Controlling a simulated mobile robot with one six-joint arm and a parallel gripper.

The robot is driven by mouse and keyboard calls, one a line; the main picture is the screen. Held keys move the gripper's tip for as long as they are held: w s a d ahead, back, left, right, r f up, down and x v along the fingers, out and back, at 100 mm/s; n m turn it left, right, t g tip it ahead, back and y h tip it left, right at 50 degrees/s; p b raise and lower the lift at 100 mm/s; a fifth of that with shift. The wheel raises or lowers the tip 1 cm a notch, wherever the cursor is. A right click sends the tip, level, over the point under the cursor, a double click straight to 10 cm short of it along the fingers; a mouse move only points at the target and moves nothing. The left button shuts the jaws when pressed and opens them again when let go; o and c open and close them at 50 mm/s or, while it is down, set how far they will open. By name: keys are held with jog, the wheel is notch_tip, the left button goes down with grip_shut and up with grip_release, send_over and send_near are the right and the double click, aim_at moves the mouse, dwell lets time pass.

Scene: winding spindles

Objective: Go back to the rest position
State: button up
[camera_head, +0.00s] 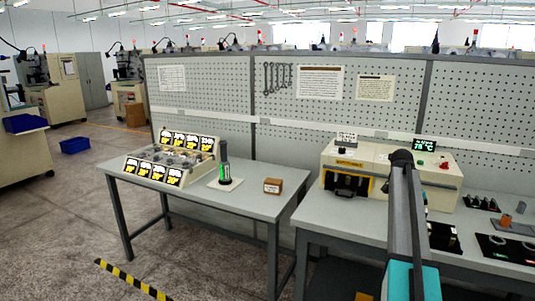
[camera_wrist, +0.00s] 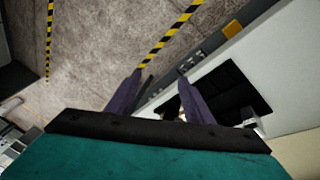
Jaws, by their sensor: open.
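My gripper (camera_wrist: 160,73) is open in the wrist view, its two dark purple fingers apart with nothing between them. It hangs over the front edge of the right workbench, and the floor shows beyond the fingertips. In the head view my arm reaches up and forward over the right workbench (camera_head: 318,226), and the fingers are hidden there behind the arm. The arm covers part of the beige machine (camera_head: 440,184) with a green 78 °C display and a yellow-framed opening at its left.
The left table (camera_head: 255,204) bears a rack of labelled bins (camera_head: 175,158), a black-and-green device (camera_head: 224,172) and a small brown box (camera_head: 272,186). A grey pegboard wall (camera_head: 210,100) stands behind. Black trays (camera_head: 510,248) lie at the right. Striped tape (camera_head: 130,279) marks the open floor.

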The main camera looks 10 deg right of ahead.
jog(key=a+f+n+g, duration=0.1)
jog(key=a+f+n, duration=0.1)
jog(key=a+f, duration=0.7)
jog(key=a+f+n+g, duration=0.1)
jog(key=a+f, duration=0.5)
jog(key=f, duration=0.5)
jog(key=s+a+f+n+y, duration=0.1)
jog(key=s+a+f+n, duration=0.15)
jog(key=a+f, duration=0.5)
jog(key=s+a+f+n, duration=0.1)
jog(key=s+a+f, duration=0.3)
jog(key=a+f, duration=0.4)
jog(key=s+a+f+n, duration=0.4)
jog(key=s+a+f, duration=0.2)
jog(key=s, duration=0.4)
jog(key=s+a+f+n+y, duration=0.1)
jog(key=s+a+f+n, duration=0.3)
jog(key=s, duration=0.6)
jog(key=s+a+f+n, duration=0.4)
jog(key=s+a+f, duration=0.4)
jog(key=s+a, duration=0.1)
jog(key=shift+s+g+y, duration=0.3)
jog(key=shift+s+g, duration=0.1)
jog(key=shift+s, duration=0.1)
